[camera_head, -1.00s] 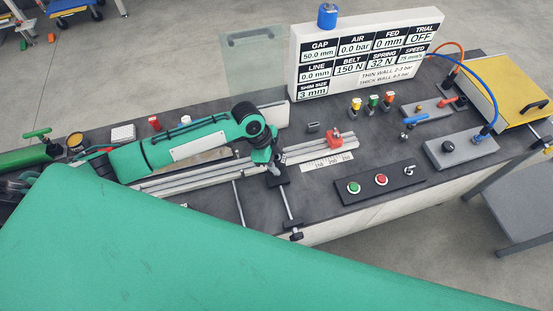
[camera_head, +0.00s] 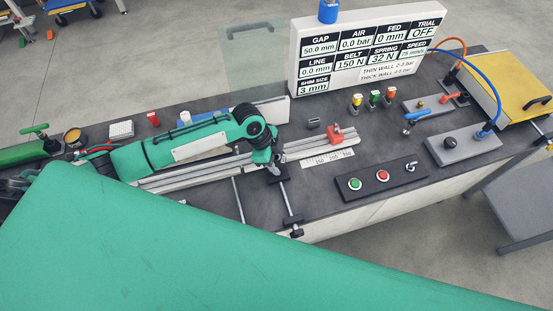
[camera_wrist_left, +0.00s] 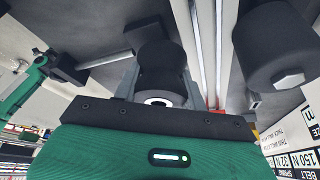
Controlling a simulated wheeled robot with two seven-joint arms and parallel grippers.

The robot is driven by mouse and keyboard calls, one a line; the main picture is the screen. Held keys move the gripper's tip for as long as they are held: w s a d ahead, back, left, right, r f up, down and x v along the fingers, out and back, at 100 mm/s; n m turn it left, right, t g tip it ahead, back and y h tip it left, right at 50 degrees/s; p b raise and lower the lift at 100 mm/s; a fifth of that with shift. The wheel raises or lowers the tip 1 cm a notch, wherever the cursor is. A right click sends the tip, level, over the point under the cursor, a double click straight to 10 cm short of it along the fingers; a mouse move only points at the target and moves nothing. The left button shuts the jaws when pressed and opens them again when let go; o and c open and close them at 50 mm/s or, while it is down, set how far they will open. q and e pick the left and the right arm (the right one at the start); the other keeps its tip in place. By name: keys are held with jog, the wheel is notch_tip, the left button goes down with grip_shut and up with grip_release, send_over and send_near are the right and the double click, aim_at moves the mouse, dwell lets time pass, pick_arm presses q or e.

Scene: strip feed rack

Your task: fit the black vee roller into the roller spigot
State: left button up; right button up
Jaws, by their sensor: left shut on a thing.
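My left gripper (camera_head: 273,168) reaches in from the left over the middle of the bench and points down. In the left wrist view its two fingers are closed on the black vee roller (camera_wrist_left: 161,72), a dark cylinder with a pale ring at its near end. The roller sits between the fingers, above the bench. In the head view my wrist mostly hides it. I cannot make out the roller spigot with certainty. A black block (camera_wrist_left: 66,68) lies beyond the fingers at left in the wrist view. My right gripper is not in view.
Aluminium rails (camera_head: 225,167) run along the bench beside my left arm, with a red clamp (camera_head: 337,136) at their right end. A button panel (camera_head: 383,178) lies at front right. The white display board (camera_head: 362,50) stands behind. A large dark cylinder (camera_wrist_left: 277,48) is close at right in the wrist view.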

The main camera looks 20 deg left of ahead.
pick_arm(q)
jog(key=shift+f+b, duration=0.3)
jog(key=shift+f, duration=0.3)
jog(key=o, duration=1.2)
jog(key=shift+a+r, duration=0.2)
jog(key=shift+r, duration=0.15)
jog(key=b+v, duration=0.3)
jog(key=v, duration=1)
jog(key=shift+d+b, duration=0.1)
jog(key=shift+b, duration=0.25)
